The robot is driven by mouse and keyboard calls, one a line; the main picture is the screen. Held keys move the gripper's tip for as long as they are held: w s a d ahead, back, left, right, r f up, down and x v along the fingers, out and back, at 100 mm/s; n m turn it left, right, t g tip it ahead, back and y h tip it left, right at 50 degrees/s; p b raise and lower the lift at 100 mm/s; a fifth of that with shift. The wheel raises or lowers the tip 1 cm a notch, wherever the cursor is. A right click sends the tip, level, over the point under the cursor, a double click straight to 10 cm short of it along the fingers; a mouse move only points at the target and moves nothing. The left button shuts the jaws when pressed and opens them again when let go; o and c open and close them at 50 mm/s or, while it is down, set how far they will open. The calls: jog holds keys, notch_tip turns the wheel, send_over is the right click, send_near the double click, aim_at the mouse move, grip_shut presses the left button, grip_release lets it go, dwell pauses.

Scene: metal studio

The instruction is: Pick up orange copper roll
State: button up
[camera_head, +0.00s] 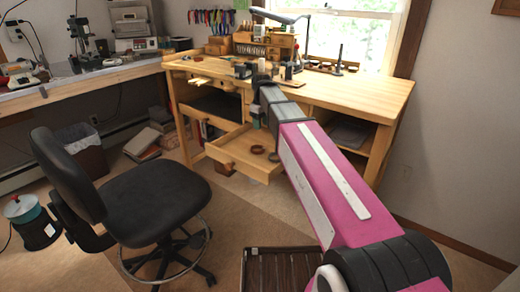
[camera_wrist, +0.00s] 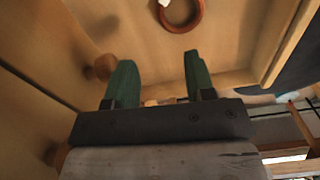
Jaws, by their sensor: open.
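An orange-red ring-shaped roll (camera_wrist: 183,27) lies on a light wooden surface at the top of the wrist view, partly cut off by the frame edge. In the head view, a small brownish ring (camera_head: 257,149) lies in the open wooden drawer (camera_head: 228,153), with a darker round item (camera_head: 274,157) to its right. My gripper (camera_wrist: 158,68) has two green fingers spread apart with nothing between them. The roll is beyond the fingertips, apart from them. In the head view my arm hides the gripper's fingers.
The wooden workbench (camera_head: 385,90) stands above the drawer, with tools and small boxes at its back. A black swivel chair (camera_head: 150,200) stands left of the drawer. A wooden knob (camera_wrist: 104,67) is close to the left finger in the wrist view.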

send_over(261, 146)
jog(key=f, duration=0.5)
jog(key=shift+w+f, duration=0.25)
jog(key=shift+w, duration=0.05)
jog(key=shift+s+f, duration=0.15)
jog(key=shift+f, duration=1.15)
jog(key=shift+s+f, duration=0.15)
jog(key=shift+f, duration=1.15)
grip_shut()
